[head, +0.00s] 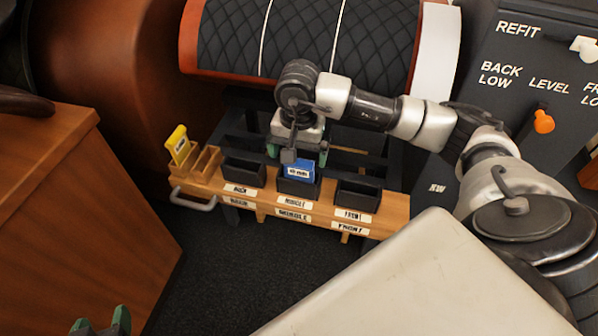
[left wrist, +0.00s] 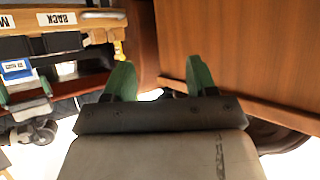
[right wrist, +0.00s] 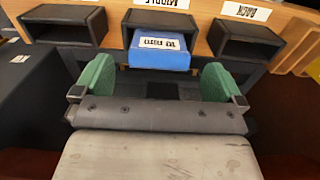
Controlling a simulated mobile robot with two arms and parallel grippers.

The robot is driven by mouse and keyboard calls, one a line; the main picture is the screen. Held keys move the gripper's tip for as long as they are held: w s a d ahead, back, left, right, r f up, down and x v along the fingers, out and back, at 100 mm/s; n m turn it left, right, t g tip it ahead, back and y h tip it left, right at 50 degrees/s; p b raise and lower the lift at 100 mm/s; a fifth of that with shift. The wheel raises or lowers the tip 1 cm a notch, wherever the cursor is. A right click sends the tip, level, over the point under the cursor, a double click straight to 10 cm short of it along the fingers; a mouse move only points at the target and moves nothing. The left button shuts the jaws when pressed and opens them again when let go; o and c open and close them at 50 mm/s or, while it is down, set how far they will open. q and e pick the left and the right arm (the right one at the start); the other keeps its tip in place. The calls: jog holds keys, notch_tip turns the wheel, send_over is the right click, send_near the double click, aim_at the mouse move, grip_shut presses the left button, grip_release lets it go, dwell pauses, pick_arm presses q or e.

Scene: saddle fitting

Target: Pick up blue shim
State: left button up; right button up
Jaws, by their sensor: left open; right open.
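The blue shim (head: 299,170) with a white label stands in the middle black bin (head: 298,187) of the wooden rack, its upper part showing above the rim. It also shows in the right wrist view (right wrist: 160,58) and at the left edge of the left wrist view (left wrist: 16,72). My right gripper (head: 298,155) is open over the middle bin. In the right wrist view its green fingers stand apart, with the shim ahead of the gap. I cannot tell whether they touch it. My left gripper (head: 102,326) is open and empty, low at the left, away from the rack.
Empty black bins stand on both sides, one left (head: 244,173) and one right (head: 358,195). A yellow shim (head: 179,143) stands in a wooden holder at the rack's left end. A wooden cabinet (head: 80,200) is at left. A quilted black saddle panel (head: 310,40) lies behind.

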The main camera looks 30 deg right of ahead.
aim_at(299, 160)
pick_arm(q)
jog(key=shift+w+d+r+t+h, duration=0.2)
jog(key=shift+w+r+t, duration=0.2)
jog(key=shift+r+t, duration=0.15)
jog(key=shift+w+d+r+t+h, duration=0.1)
jog(key=shift+w+d+r+t, duration=0.1)
jog(key=shift+w+r+t, duration=0.25)
pick_arm(e)
jog(key=shift+f, duration=1.5)
pick_arm(q)
jog(key=shift+s, duration=0.1)
pick_arm(e)
jog(key=c, duration=1.2)
jog(key=shift+r, duration=0.1)
